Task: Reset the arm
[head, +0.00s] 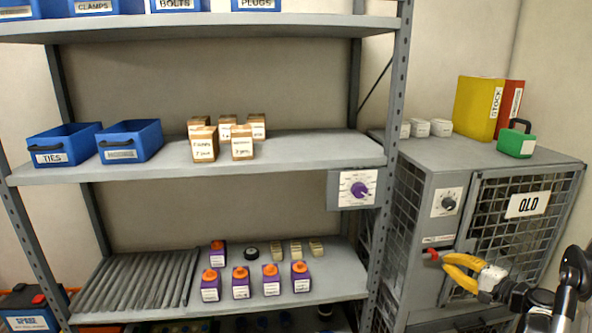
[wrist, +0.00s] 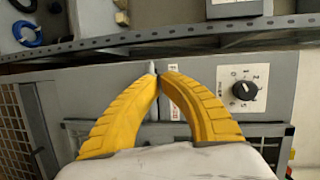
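My gripper (head: 443,262) has yellow curved fingers and is in front of the grey cabinet at the right in the head view. In the wrist view the two fingertips of my gripper (wrist: 159,72) come together and look shut, with nothing clearly held between them. A red handle (head: 431,254) on the cabinet front shows just left of the fingertips in the head view; I cannot tell whether they touch.
The grey cabinet (head: 425,190) has mesh doors, an OLD sign (head: 527,204) and a dial (head: 448,202). A grey shelf unit (head: 290,164) stands left, with blue bins (head: 130,142), boxes (head: 204,145) and purple bottles with orange caps (head: 241,285). A green case (head: 516,142) sits on the cabinet.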

